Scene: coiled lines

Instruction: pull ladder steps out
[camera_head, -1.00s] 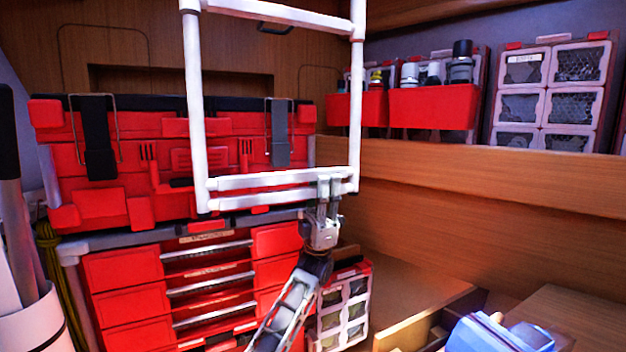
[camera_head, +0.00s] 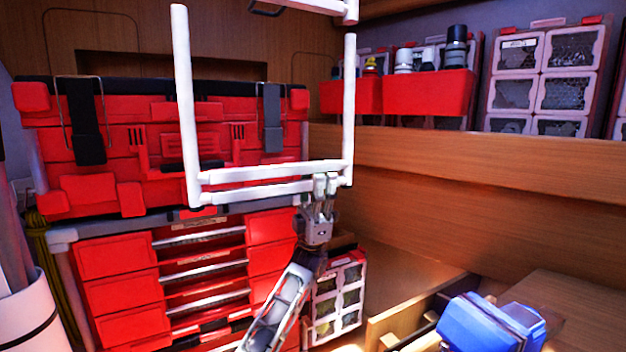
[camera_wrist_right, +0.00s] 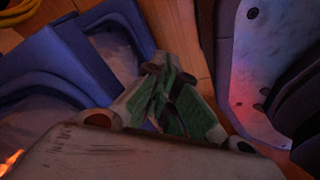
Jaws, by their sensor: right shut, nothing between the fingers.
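A white ladder section (camera_head: 186,110) with two upright rails and paired bottom rungs hangs in front of the red tool chest in the head view. A separate white upper part (camera_head: 318,7) shows at the top edge, with a gap between it and the right rail's top. My left gripper (camera_head: 324,185) is at the right end of the bottom rungs, its fingers closed around a rung there. My right gripper (camera_wrist_right: 153,70) is shut and empty in the right wrist view, away from the ladder.
A red tool chest (camera_head: 108,270) with drawers stands behind the ladder. A small organizer (camera_head: 338,298) is beside my left arm. Red bins (camera_head: 430,92) sit above a wooden ledge (camera_head: 470,155) at right. A blue object (camera_head: 485,325) is at lower right.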

